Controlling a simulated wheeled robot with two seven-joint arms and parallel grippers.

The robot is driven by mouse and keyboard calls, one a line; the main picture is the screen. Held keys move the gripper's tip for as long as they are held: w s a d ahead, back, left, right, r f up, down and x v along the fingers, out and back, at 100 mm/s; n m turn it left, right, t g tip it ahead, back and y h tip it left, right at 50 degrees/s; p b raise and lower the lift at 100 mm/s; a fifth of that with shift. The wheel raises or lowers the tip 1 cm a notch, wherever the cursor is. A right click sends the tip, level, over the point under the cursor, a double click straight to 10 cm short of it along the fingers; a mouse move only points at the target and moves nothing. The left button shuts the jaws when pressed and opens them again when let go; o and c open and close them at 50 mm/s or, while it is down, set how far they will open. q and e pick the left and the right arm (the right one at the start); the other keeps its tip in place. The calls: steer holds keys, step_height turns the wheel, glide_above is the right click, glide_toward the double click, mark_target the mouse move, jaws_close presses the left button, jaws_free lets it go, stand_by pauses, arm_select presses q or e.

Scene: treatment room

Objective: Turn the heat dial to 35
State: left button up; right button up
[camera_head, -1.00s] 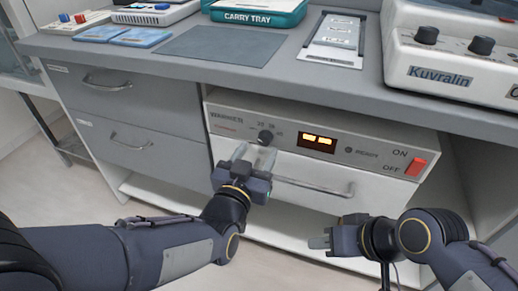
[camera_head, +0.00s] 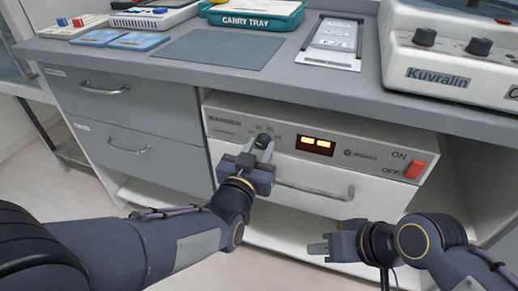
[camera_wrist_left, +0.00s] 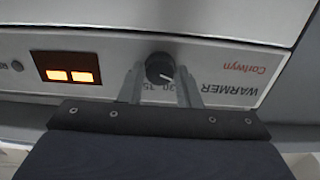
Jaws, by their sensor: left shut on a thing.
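The heat dial (camera_head: 263,141) is a small dark knob on the white warmer's front panel (camera_head: 226,118). In the left wrist view the dial (camera_wrist_left: 159,67) shows a light pointer mark, with the numbers 30 and 35 partly seen below it. My left gripper (camera_head: 258,150) is at the panel, its two fingers on either side of the dial; in the left wrist view the left gripper (camera_wrist_left: 160,84) is shut on it. My right gripper (camera_head: 318,246) hangs empty in front of the lower shelf, away from the warmer; its finger gap is unclear.
A lit orange display (camera_head: 316,145) and a red on/off switch (camera_head: 415,169) sit right of the dial. A metal handle (camera_head: 315,191) runs below the panel. The counter (camera_head: 290,75) overhangs above, with a carry tray (camera_head: 256,14) and the Kuvralin device (camera_head: 440,78).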

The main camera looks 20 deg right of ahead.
arm_select(q)
steer(key=m, duration=0.4)
steer(key=shift+m+p, duration=0.3)
steer(key=shift+p, duration=0.05)
steer(key=m+p, duration=0.1)
steer(key=m, duration=0.3)
steer(key=shift+m, duration=0.3)
steer(key=m+p, duration=0.1)
steer(key=m, duration=0.3)
steer(key=shift+m+p, duration=0.5)
steer(key=shift+m, duration=1.8)
steer(key=o, duration=1)
